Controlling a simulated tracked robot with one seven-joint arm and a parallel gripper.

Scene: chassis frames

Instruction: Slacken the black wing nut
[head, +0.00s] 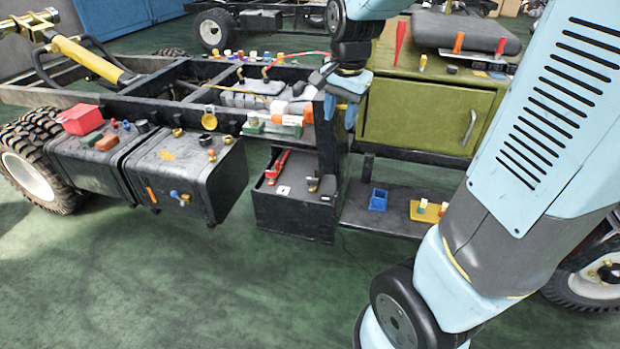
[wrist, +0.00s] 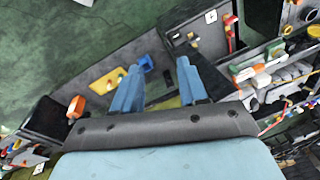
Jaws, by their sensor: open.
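I cannot pick out the black wing nut with certainty. A small dark piece (head: 141,126) sits on the left black box in the head view, and another small dark piece (head: 452,69) lies on top of the green cabinet; both are too small to identify. My gripper (head: 341,108) hangs by the dark upright post, left of the green cabinet door, with its blue fingers pointing down. In the wrist view my gripper (wrist: 158,66) is open, with its two blue fingers apart and nothing visible between them. Parts behind the fingers and the gripper body are hidden.
The green cabinet (head: 415,115) stands close right of my gripper. A black battery-like box (head: 295,210) bears a red handle (head: 277,167). The green floor in front is clear.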

